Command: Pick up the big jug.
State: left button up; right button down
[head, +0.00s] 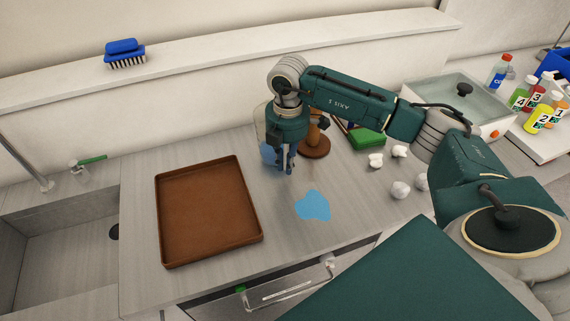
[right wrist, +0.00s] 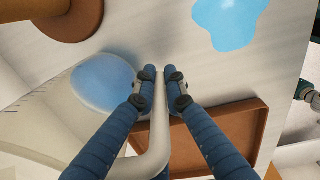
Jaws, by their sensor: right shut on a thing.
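The big jug (head: 261,121) is pale and see-through with blue liquid low inside. In the head view it stands upright behind my right gripper (head: 287,163), which hides much of it. In the right wrist view the jug (right wrist: 103,82) is at the left, with its pale curved handle (right wrist: 153,150) running between the fingers. My right gripper (right wrist: 162,76) is shut on this handle, its fingers pointing down. Whether the jug's base touches the counter is hard to tell. My left gripper is not in view.
A brown tray (head: 168,253) lies left of the jug, and a blue puddle (head: 313,205) lies in front. A brown wooden stand (head: 315,146), a green sponge (head: 368,137) and crumpled white balls (head: 400,189) are to the right. A sink (head: 70,250) is far left.

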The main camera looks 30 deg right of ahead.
notch_tip(320, 180, up, 13)
jog(key=b, duration=0.2)
jog(key=shift+r+b, duration=0.2)
jog(key=shift+b, duration=0.2)
jog(key=shift+r+p, duration=0.55)
jog(key=shift+r, duration=2)
